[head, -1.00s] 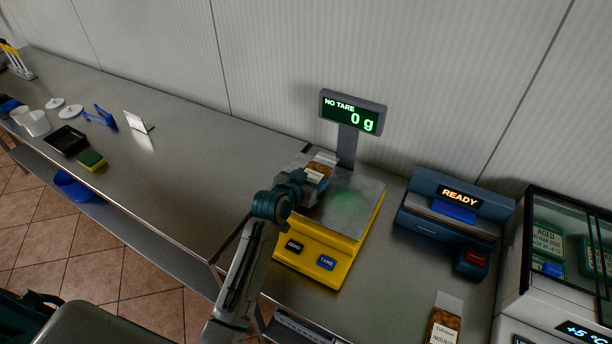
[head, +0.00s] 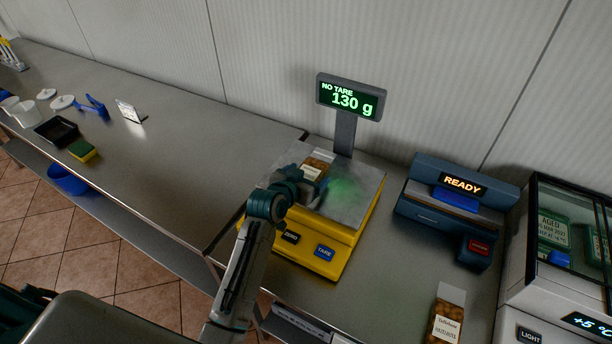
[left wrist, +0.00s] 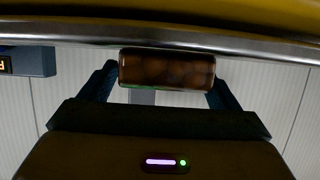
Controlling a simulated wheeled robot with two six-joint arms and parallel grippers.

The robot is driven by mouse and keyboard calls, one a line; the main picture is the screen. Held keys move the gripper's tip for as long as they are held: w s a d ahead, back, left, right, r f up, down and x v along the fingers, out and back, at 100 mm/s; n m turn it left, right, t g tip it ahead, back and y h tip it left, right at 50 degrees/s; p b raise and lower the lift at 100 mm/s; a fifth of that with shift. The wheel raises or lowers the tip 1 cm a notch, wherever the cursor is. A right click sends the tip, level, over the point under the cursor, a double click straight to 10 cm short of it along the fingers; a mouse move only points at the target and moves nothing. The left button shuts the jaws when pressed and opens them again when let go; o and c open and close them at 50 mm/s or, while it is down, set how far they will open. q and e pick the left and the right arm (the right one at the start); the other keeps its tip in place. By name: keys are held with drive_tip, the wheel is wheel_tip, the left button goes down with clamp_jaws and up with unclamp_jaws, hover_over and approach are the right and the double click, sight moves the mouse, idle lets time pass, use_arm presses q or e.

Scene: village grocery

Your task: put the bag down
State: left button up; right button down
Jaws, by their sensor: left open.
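The bag (head: 318,164), clear with brown contents and a pale label, rests on the steel plate of the yellow scale (head: 306,258). The scale's display (head: 349,99) reads 130 g and NO TARE. My left gripper (head: 308,183) is low over the plate at the bag's near side. In the left wrist view the bag (left wrist: 167,69) lies between the two fingers, which are open. The gripper hides the bag's lower part in the head view. My right gripper is not in view.
A blue label printer (head: 456,212) reading READY stands right of the scale. Another bag (head: 446,318) of hazelnuts lies on the counter at the front right. A glass-fronted chiller (head: 565,240) is at the far right.

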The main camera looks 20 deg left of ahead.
use_arm(q)
drive_tip(key=shift+s+a, duration=0.1)
drive_tip(key=shift+s, duration=0.15)
drive_tip(key=b+v, duration=0.3)
drive_tip(key=v, duration=0.8)
drive_tip(key=shift+r, duration=0.25)
drive_tip(key=shift+s, duration=0.15)
idle(0.6)
idle(0.9)
